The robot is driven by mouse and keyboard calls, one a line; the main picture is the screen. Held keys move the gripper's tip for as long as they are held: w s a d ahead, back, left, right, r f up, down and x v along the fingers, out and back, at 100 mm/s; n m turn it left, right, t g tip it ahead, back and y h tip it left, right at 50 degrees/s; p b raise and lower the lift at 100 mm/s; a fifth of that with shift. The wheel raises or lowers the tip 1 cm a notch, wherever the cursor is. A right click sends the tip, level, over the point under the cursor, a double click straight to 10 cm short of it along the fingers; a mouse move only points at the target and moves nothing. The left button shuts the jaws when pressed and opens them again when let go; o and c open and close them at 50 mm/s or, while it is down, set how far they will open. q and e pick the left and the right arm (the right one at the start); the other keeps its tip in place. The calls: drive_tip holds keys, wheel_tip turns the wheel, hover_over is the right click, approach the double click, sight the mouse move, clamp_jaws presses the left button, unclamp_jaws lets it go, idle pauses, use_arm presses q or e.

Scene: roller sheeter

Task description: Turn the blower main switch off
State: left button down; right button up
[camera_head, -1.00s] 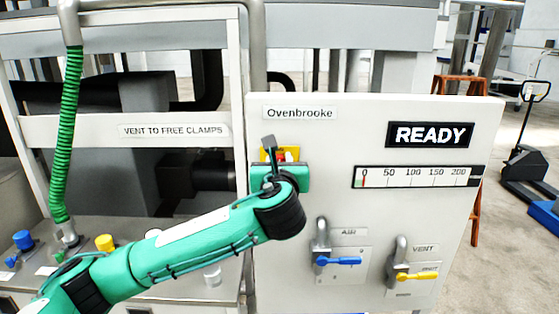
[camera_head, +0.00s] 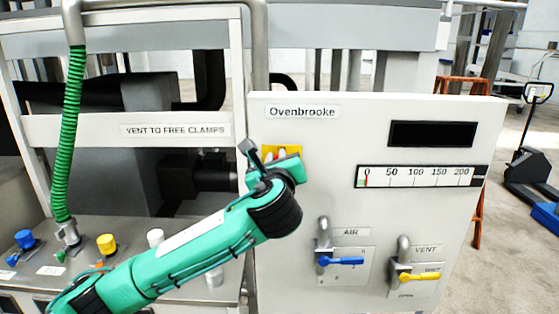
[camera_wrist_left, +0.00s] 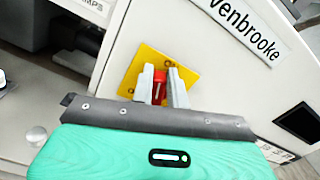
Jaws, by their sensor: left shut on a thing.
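The blower main switch is a red handle (camera_wrist_left: 159,87) on a yellow plate (camera_wrist_left: 148,60) on the white panel, below the "Ovenbrooke" label. In the left wrist view my left gripper (camera_wrist_left: 161,78) has its two grey fingers closed around the red handle. The wrist view is tilted relative to the panel. In the head view the yellow plate (camera_head: 284,150) shows above my left gripper (camera_head: 279,158), which hides most of the switch. The panel's display (camera_head: 432,134) is dark with no text. My right gripper is not in view.
A blue AIR lever (camera_head: 340,261) and a yellow VENT lever (camera_head: 418,277) sit lower on the panel. A gauge (camera_head: 421,176) is right of the switch. A bench with blue and yellow knobs (camera_head: 106,243) and a green coiled hose (camera_head: 68,140) is at left.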

use_arm(q)
drive_tip(key=shift+a+f+n+b, duration=0.3)
drive_tip(key=shift+f+n, duration=0.25)
drive_tip(key=shift+n, duration=1.7)
drive_tip(key=shift+a+f+n+b, duration=0.3)
drive_tip(key=shift+f+n, duration=0.3)
drive_tip(key=shift+n, duration=1.7)
drive_tip(key=shift+a+f+n+b, duration=0.25)
drive_tip(key=shift+f+n, duration=0.3)
drive_tip(key=shift+n, duration=1.7)
